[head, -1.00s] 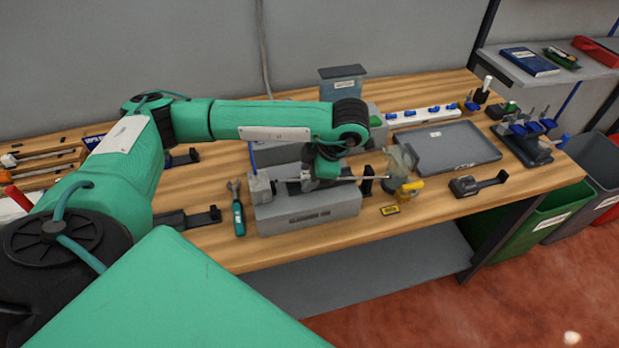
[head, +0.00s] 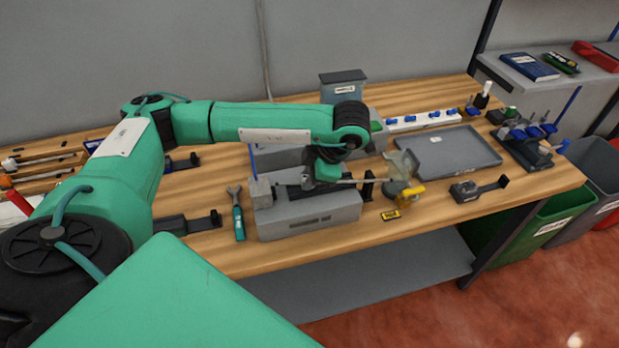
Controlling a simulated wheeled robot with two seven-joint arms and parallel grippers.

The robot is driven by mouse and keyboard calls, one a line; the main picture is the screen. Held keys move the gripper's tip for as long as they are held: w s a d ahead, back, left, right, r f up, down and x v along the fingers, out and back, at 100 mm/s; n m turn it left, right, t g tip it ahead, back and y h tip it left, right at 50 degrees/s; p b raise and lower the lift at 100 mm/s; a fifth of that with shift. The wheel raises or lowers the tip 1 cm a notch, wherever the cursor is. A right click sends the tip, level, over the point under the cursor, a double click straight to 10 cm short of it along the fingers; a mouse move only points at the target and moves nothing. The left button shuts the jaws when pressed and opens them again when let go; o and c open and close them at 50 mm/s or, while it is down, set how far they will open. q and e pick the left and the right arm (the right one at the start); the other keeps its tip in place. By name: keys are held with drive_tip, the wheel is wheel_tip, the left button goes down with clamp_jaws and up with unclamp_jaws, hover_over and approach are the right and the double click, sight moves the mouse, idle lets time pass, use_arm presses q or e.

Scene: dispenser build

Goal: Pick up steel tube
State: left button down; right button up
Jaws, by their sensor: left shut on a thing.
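The steel tube (head: 346,182) is a thin, pale metal rod lying roughly level above the grey block-shaped fixture (head: 310,217) on the bench. Its right part shows, pointing toward the clear-topped yellow device. My left gripper (head: 312,185) reaches down from above over the fixture and is shut on the tube. The fingers are small, dark and partly hidden by the wrist, so the exact grip spot is hard to see. I cannot tell whether the tube still touches the fixture. My right gripper is out of view.
A teal-handled wrench (head: 238,215) lies left of the fixture. The yellow device (head: 408,193) with a clear cover stands close to its right. A grey tray (head: 450,165), a black holder (head: 478,190) and a blue-clipped rack (head: 525,140) are farther right.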

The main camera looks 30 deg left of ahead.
use_arm(q)
wheel_tip(320, 180, up, 19)
drive_tip(key=shift+r, duration=0.15)
idle(0.6)
